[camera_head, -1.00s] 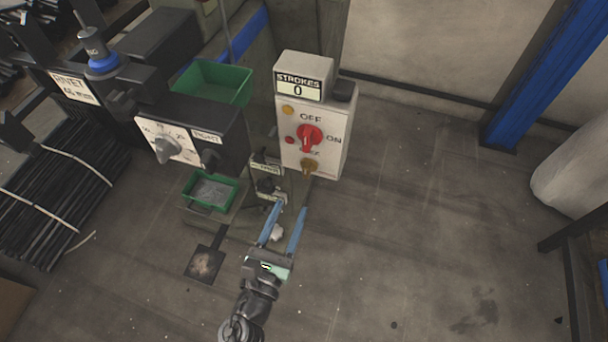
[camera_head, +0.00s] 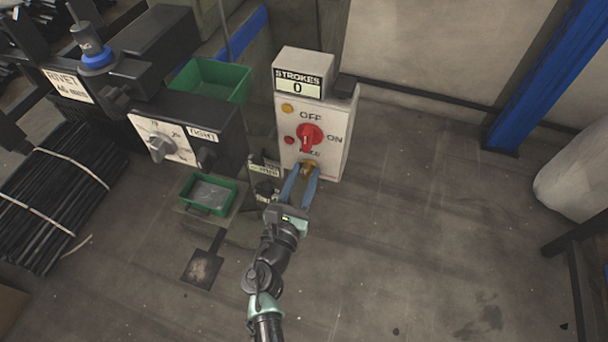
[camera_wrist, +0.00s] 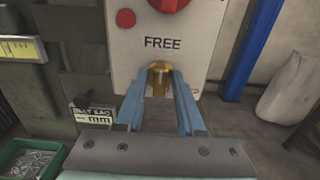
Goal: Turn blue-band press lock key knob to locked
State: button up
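The lock key knob (camera_head: 309,167) is a brass knob low on the front of the white control box of the blue-band press. In the wrist view the brass knob (camera_wrist: 159,80) sits under the word FREE, between the far ends of my two blue fingers. My gripper (camera_head: 308,175) reaches up to the box from below, with a finger on each side of the knob. A gap shows between the fingers, and whether they touch the knob I cannot tell. The fingers hide part of the knob and any label below it. The blue band (camera_head: 98,58) is on the press at upper left.
A red rotary switch (camera_head: 309,136) marked OFF and ON sits just above the knob, with a small red button (camera_head: 289,140) beside it. The STROKES counter (camera_head: 302,76) reads 0. Green bins (camera_head: 209,194) stand left. The floor to the right is clear.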

grip_shut()
jog(key=m+b, duration=0.2)
jog(key=m, duration=0.1)
jog(key=shift+d+f+m+b, duration=0.1)
jog(key=shift+f+m+b, duration=0.1)
jog(key=shift+m+b, duration=0.15)
jog(key=m+b, duration=0.3)
jog(key=m, duration=0.2)
jog(key=shift+f+b, duration=0.1)
jog(key=shift+b, duration=0.25)
jog(key=m+b, duration=0.3)
jog(key=m, duration=0.2)
jog(key=shift+d+f+m+b, duration=0.1)
jog(key=shift+m+b, duration=1.35)
jog(key=shift+m, duration=0.7)
